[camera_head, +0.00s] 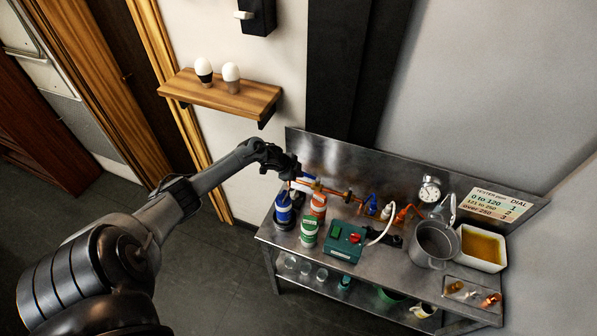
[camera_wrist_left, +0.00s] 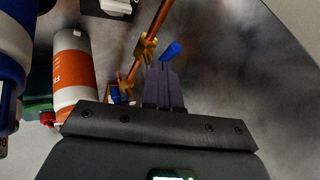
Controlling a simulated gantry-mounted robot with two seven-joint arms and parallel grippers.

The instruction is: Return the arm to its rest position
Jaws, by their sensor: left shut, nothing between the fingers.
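My left arm reaches in from the left in the head view. Its gripper (camera_head: 298,176) is over the back left of the metal bench (camera_head: 270,236), by the left end of a copper pipe (camera_head: 328,189). In the left wrist view the fingers (camera_wrist_left: 164,88) are together with nothing between them. A blue handle (camera_wrist_left: 172,50) shows just beyond the fingertips, beside the copper pipe (camera_wrist_left: 150,35) and its brass fitting; I cannot tell whether they touch. My right gripper is not in view.
Blue (camera_head: 284,210), orange (camera_head: 319,204) and green (camera_head: 308,234) canisters stand close below the gripper. A green box (camera_head: 344,243), pot (camera_head: 432,243), tub (camera_head: 482,248) and dial (camera_head: 429,190) lie to the right. A wooden shelf (camera_head: 222,97) holds two egg-shaped items. Floor at left is clear.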

